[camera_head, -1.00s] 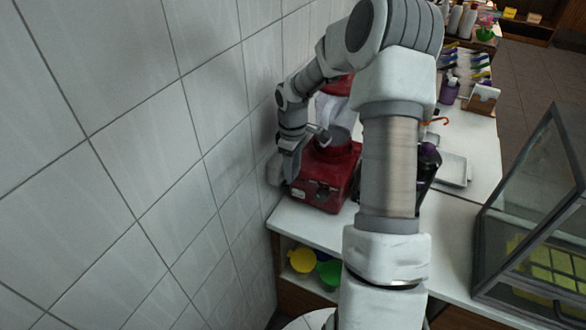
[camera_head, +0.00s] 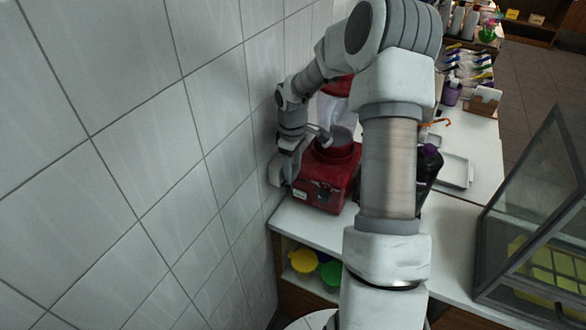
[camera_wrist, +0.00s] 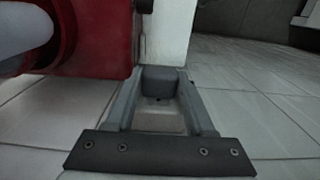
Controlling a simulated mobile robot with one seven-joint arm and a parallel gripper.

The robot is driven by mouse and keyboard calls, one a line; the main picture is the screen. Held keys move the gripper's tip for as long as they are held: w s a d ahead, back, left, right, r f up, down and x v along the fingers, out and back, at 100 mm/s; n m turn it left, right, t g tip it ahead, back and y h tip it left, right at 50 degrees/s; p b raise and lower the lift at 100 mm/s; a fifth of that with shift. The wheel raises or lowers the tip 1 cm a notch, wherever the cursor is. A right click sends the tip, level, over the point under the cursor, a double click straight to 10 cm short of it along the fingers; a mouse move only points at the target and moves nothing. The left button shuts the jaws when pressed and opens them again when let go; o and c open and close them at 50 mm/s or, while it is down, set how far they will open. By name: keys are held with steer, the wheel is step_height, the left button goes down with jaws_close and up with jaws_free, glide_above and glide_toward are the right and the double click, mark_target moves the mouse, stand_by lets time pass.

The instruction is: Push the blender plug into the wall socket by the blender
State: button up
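The red blender (camera_head: 325,184) stands upright at the end of the white counter, close to the tiled wall. Its red base (camera_wrist: 100,40) fills the upper left of the wrist view. My gripper (camera_head: 275,172) is low by the wall, just left of the blender base. In the wrist view, my gripper (camera_wrist: 163,88) has its two fingers on either side of a dark grey block, which looks like the blender plug (camera_wrist: 160,82). The fingers appear to touch its sides. No cord shows clearly. The wall socket is not visible in either view.
The tiled wall (camera_head: 130,150) runs close along the left of my arm. A dark bottle (camera_head: 428,165) and a grey tray (camera_head: 456,172) are right of the blender. A glass case (camera_head: 540,210) stands at the right. Yellow and green bowls (camera_head: 303,260) sit on the shelf below.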

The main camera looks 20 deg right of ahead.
steer(key=o, duration=0.5)
steer(key=shift+w, duration=0.1)
step_height(320, 180, up, 18)
steer(key=shift+f+b, duration=0.25)
steer(key=shift+b, duration=0.15)
